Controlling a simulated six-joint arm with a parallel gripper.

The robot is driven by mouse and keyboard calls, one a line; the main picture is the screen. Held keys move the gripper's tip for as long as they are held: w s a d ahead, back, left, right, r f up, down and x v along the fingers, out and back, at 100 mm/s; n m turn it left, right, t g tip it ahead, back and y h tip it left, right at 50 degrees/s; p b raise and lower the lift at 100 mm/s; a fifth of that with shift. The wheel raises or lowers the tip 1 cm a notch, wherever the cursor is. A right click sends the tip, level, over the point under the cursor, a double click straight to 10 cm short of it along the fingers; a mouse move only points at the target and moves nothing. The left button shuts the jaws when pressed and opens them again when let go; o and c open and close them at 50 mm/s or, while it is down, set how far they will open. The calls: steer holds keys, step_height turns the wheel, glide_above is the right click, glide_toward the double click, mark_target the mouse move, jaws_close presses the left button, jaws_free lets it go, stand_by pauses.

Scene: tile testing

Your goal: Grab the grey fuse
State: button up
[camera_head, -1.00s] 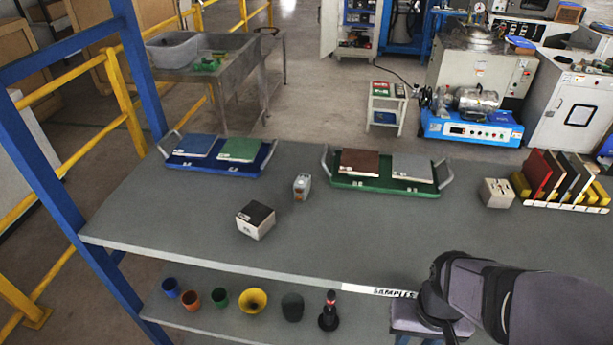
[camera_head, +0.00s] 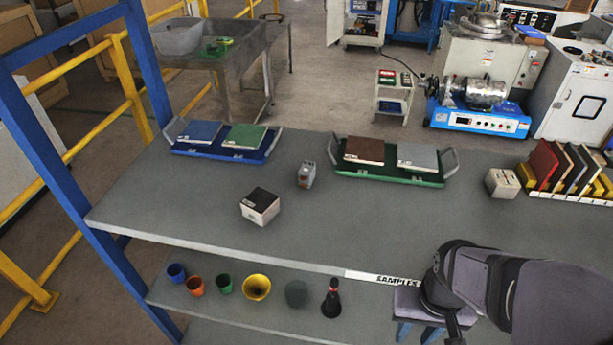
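The grey fuse (camera_head: 306,174) is a small grey block that stands upright on the grey table (camera_head: 390,225), between the blue tray and the green tray. Nothing touches it. Part of my dark arm shows at the lower right, over the table's front edge and well to the right of the fuse. I cannot make out any gripper fingers in this view.
A black-and-white box (camera_head: 260,206) stands left of and nearer than the fuse. Behind are the blue tray (camera_head: 222,152) and green tray (camera_head: 386,173) with tiles. A pale cube (camera_head: 503,184) and tile rack (camera_head: 575,196) are at right. Several cups stand on the lower shelf (camera_head: 215,310).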

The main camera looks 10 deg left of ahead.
steer(key=o, duration=0.4)
steer(key=shift+c, duration=0.2)
steer(key=shift+r, duration=0.1)
